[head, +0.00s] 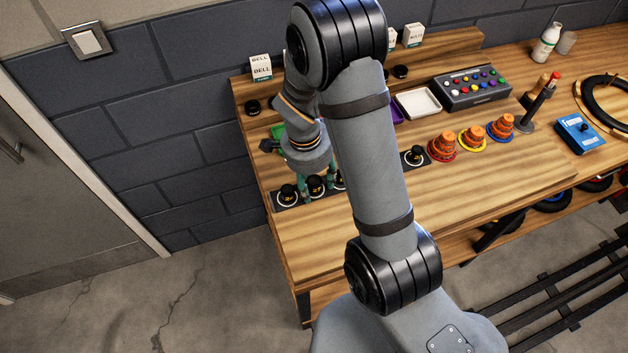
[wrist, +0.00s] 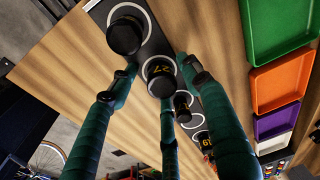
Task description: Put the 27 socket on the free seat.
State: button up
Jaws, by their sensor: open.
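The 27 socket (head: 316,187) is a black cylinder with yellow digits, upright on a dark strip (head: 281,204) of white-ringed seats at the left of the bench. In the wrist view the 27 socket (wrist: 160,76) stands between the teal fingers of my gripper (wrist: 158,88). My gripper (head: 316,181) is open around it in the head view; I cannot tell whether any finger touches it. A larger black socket (wrist: 125,35) stands beside it, and smaller sockets (wrist: 183,102) follow along the strip.
Green (wrist: 275,35), orange and purple trays lie alongside the strip. Orange part stacks (head: 444,147) and a box with coloured buttons (head: 472,88) stand to the right. Small white boxes (head: 261,67) stand at the back. The bench front (head: 330,238) is clear.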

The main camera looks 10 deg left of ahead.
aim_at(316, 181)
jog(key=shift+r, duration=0.55)
notch_tip(316, 181, up, 11)
jog(key=s, duration=0.1)
jog(key=shift+a, duration=0.45)
jog(key=f, duration=0.8)
jog(key=d+f, duration=0.1)
jog(key=f, duration=0.3)
jog(key=shift+w, duration=0.4)
notch_tip(316, 181, up, 3)
jog(key=shift+w+f, duration=0.1)
jog(key=shift+w, duration=0.05)
jog(key=shift+r, duration=0.65)
